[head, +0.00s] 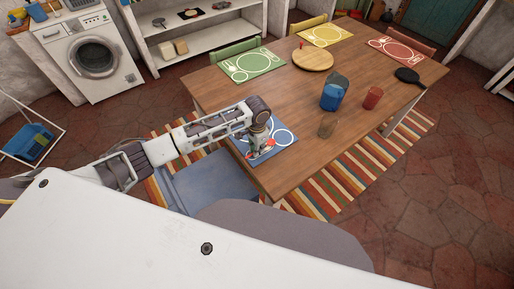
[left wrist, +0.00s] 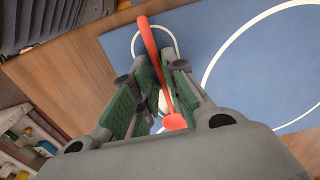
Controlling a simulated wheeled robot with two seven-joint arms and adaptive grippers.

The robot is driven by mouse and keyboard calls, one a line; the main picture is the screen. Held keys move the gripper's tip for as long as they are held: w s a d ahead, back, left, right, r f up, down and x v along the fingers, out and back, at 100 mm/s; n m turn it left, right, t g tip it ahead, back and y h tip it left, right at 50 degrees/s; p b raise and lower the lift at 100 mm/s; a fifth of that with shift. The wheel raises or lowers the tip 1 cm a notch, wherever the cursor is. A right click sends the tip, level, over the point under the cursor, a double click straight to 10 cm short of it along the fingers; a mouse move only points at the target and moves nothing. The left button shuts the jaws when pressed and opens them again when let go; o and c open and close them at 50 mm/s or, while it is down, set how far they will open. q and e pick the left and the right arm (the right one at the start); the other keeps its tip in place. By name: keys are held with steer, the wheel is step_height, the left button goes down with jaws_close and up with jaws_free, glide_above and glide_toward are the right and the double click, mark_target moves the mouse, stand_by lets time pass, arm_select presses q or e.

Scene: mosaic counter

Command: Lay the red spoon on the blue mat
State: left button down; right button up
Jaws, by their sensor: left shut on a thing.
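The red spoon (left wrist: 151,45) is between the fingers of my left gripper (left wrist: 160,80) in the left wrist view. The gripper is shut on it. In the head view my left gripper (head: 257,146) is over the blue mat (head: 284,137), and a bit of red spoon (head: 270,143) shows beside it. In the left wrist view the blue mat (left wrist: 215,50), with its white printed rings, lies beneath the spoon. I cannot tell whether the spoon touches the mat. My right gripper is not in view.
The wooden table (head: 230,90) also holds a blue pitcher (head: 330,97), a red cup (head: 372,98), a brownish glass (head: 327,126), a round board (head: 313,60) and a black pan (head: 408,76). Green (head: 269,74), yellow (head: 345,34) and red (head: 410,52) mats lie farther off. A blue chair (head: 205,185) stands at the near edge.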

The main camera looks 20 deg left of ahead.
arm_select(q)
steer(key=c, duration=1.5)
jaws_free()
steer(key=shift+o, duration=0.2)
steer(key=shift+r, duration=0.9)
step_height(320, 180, up, 10)
steer(key=shift+r, duration=0.25)
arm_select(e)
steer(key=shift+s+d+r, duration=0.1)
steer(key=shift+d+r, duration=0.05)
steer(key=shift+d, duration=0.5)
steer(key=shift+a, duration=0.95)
